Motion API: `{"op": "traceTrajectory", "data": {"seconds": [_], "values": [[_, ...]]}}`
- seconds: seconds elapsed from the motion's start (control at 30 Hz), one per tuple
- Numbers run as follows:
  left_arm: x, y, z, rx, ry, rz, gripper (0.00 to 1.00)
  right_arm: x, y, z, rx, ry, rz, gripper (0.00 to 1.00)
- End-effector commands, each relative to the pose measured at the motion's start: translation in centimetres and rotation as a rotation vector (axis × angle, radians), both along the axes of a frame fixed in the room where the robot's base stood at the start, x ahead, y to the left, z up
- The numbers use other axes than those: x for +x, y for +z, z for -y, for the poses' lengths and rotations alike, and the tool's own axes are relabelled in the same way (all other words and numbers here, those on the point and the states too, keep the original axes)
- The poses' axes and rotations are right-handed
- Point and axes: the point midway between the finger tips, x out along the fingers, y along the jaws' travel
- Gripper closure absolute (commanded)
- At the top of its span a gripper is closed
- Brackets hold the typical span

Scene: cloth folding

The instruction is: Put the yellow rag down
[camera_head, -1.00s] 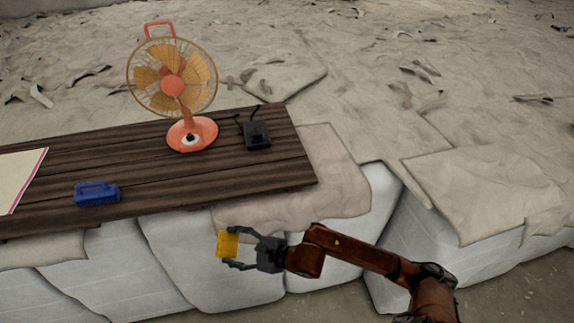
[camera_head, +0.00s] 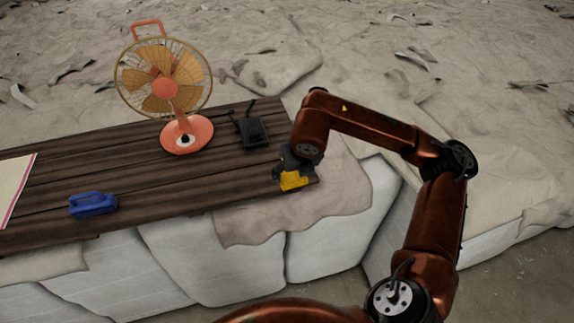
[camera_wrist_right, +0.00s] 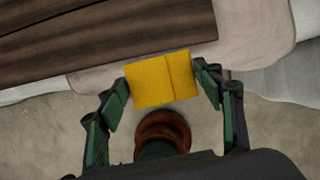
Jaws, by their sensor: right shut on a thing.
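The yellow rag (camera_head: 293,181) is a small folded block at the right end of the dark wooden table (camera_head: 200,180). My right gripper (camera_head: 290,175) is shut on it and points down at the table's right edge. In the right wrist view the rag (camera_wrist_right: 162,80) sits between the two green fingertips of the gripper (camera_wrist_right: 165,88), with the table edge (camera_wrist_right: 90,35) just beyond it. I cannot tell whether the rag touches the table. My left gripper is not in view.
An orange fan (camera_head: 187,136) and a black device (camera_head: 253,130) stand on the table, left of my right gripper. A blue container (camera_head: 93,204) and a pale sheet (camera_head: 12,185) lie further left. White wrapped blocks (camera_head: 340,235) stand along the table's front.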

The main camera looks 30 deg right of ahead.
Motion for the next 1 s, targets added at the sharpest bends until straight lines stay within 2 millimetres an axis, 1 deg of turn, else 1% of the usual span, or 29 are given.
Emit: {"op": "traceTrajectory", "data": {"seconds": [0.03,0.13,0.37,0.47,0.57,0.87,1.0], "values": [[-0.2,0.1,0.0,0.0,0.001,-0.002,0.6,-0.2,0.6,0.5,0.006,-0.027,-0.004,0.58],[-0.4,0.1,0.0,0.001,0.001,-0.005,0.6,-0.5,0.9,0.9,0.012,-0.052,-0.009,0.58],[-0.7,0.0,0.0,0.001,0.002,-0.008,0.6,-0.5,0.9,0.9,0.014,-0.053,-0.009,0.58],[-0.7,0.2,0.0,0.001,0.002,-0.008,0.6,-0.1,0.7,1.1,0.015,-0.052,-0.01,0.58],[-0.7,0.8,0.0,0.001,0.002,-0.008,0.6,1.3,0.2,1.6,0.015,-0.053,-0.011,0.58],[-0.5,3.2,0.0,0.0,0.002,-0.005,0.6,7.6,-2.8,4.4,0.016,-0.054,-0.011,0.58],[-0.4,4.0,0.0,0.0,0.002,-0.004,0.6,9.6,-5.5,5.4,0.016,-0.051,-0.013,0.58]]}}
